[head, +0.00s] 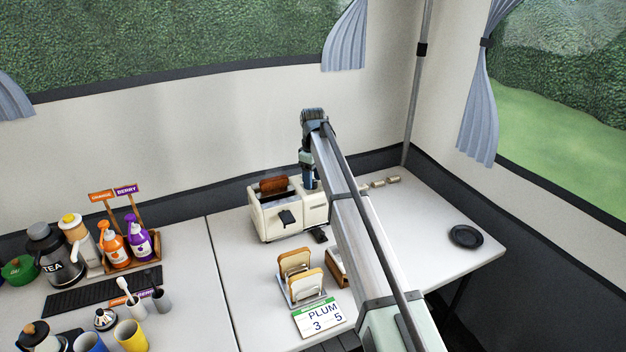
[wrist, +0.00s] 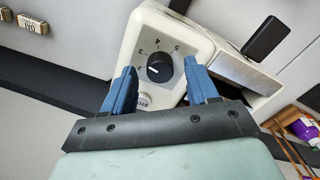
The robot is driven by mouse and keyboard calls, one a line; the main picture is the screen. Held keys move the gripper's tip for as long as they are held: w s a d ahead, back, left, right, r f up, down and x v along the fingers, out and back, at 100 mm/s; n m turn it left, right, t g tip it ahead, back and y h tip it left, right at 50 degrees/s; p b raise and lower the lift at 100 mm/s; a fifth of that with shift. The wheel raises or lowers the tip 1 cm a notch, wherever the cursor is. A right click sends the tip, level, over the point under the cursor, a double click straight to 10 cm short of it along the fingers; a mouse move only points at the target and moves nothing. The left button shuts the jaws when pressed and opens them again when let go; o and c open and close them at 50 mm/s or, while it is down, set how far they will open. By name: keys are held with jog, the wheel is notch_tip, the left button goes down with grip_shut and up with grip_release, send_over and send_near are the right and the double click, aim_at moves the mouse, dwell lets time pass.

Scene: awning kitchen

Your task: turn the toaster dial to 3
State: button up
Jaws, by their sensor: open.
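The cream toaster (head: 265,223) stands near the back wall, with a brown slice of toast (head: 274,187) sticking out of its slot. Its side panel with the black dial (wrist: 159,67) faces the wrist camera. The dial's white pointer mark is on its left side, seemingly near the 2; the 3 is just above that, with 4 and 5 further round. My gripper (wrist: 159,70) is open, with one blue finger on each side of the dial. I cannot tell whether the fingers touch it. In the head view my gripper (head: 310,181) is at the toaster's right end and the dial is hidden.
A toast rack (head: 301,287) with bread slices and a card (head: 320,318) reading PLUM 3 5 stand in front of the toaster. A black plate (head: 465,237) lies at right, with free table around it. Pump bottles (head: 113,245) stand on the left table.

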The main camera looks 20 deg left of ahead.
notch_tip(320, 180, up, 13)
dwell(0.4)
dwell(0.4)
